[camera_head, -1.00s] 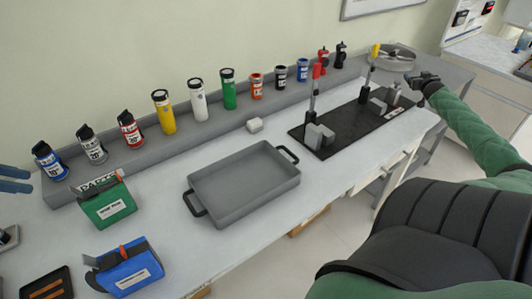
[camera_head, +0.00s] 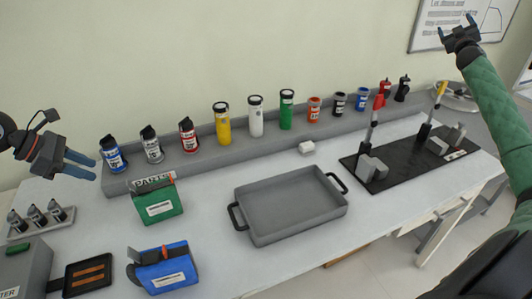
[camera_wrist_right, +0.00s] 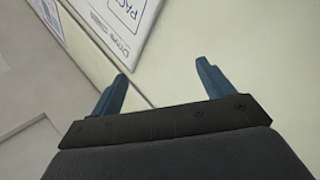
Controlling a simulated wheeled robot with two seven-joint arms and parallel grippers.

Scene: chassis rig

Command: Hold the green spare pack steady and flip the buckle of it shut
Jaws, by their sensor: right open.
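The green spare pack (camera_head: 160,207) stands on the bench at the left of the head view, with a white label on its front. My right gripper (camera_head: 459,26) is open and empty, raised high at the far right, far from the pack. Its open fingers show in the right wrist view (camera_wrist_right: 160,88).
A blue pack (camera_head: 168,272) stands in front of the green one. A grey tray (camera_head: 290,205) lies to the right. Behind is a grey ledge (camera_head: 205,157) with several bottles and cans. A black fixture board (camera_head: 400,170) lies right.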

